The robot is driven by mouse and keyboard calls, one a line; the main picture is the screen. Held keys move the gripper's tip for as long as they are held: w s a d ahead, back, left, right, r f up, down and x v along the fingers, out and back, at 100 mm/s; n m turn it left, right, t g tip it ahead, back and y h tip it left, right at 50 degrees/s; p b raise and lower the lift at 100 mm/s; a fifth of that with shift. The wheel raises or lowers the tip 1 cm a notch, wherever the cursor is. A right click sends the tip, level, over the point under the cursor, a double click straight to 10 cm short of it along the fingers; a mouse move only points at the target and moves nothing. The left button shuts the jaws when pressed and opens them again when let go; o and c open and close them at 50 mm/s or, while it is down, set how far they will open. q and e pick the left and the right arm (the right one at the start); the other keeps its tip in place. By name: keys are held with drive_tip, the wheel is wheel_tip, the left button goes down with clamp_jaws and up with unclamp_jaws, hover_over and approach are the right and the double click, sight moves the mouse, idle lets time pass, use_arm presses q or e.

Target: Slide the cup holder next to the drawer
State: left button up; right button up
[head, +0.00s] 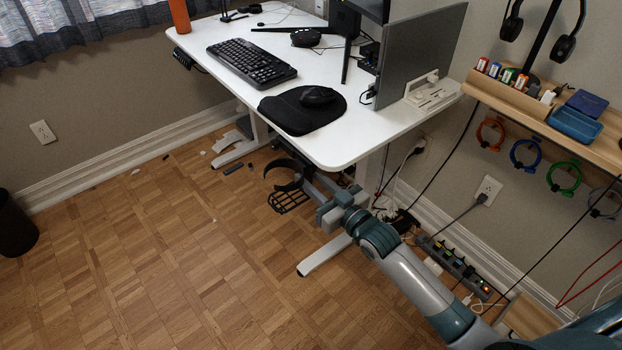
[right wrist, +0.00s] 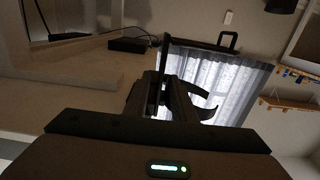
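The cup holder (head: 281,172) is a dark open ring on an arm, with a black mesh basket (head: 289,201) below it. It is under the front right part of the white desk (head: 215,45). My right gripper (head: 325,207) is at the right end of the cup holder's arm and looks shut on it. In the right wrist view the fingers (right wrist: 160,98) are close together in the middle, with the cup holder's dark curved part (right wrist: 202,112) just beyond. The contact is dark and partly hidden. I cannot make out a drawer clearly. My left gripper is not in view.
A desk leg foot (head: 325,255) lies just below my right gripper. A power strip (head: 455,262) and cables are on the floor at right. A wooden shelf (head: 540,120) hangs on the right wall. The floor at left is mostly clear.

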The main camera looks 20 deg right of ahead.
clamp_jaws()
idle(1.4)
